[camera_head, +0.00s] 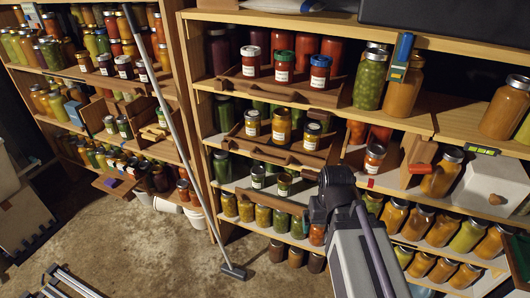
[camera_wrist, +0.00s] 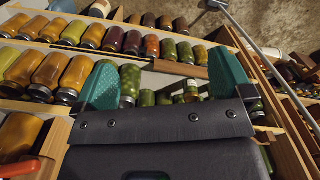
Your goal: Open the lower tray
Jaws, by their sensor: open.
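The lower tray (camera_head: 270,203) is a low wooden tray on the right-hand shelf unit. It holds a few small jars with white labels (camera_head: 258,177). Its wooden front stands above the bottom row of jars. The wrist view shows what looks like its dark front edge (camera_wrist: 178,69) beyond my fingers, with a labelled jar (camera_wrist: 191,91) nearer. My gripper (camera_wrist: 166,82) has two teal fingers spread wide apart with nothing gripped between them. In the head view my wrist is just right of the lower tray, and the fingertips are hidden there.
Similar trays with jars sit above: a middle tray (camera_head: 275,153) and an upper tray (camera_head: 280,92). Jars line the bottom shelf (camera_head: 262,217). A long-handled tool (camera_head: 180,130) leans left of the unit. The concrete floor (camera_head: 150,250) in front is mostly clear.

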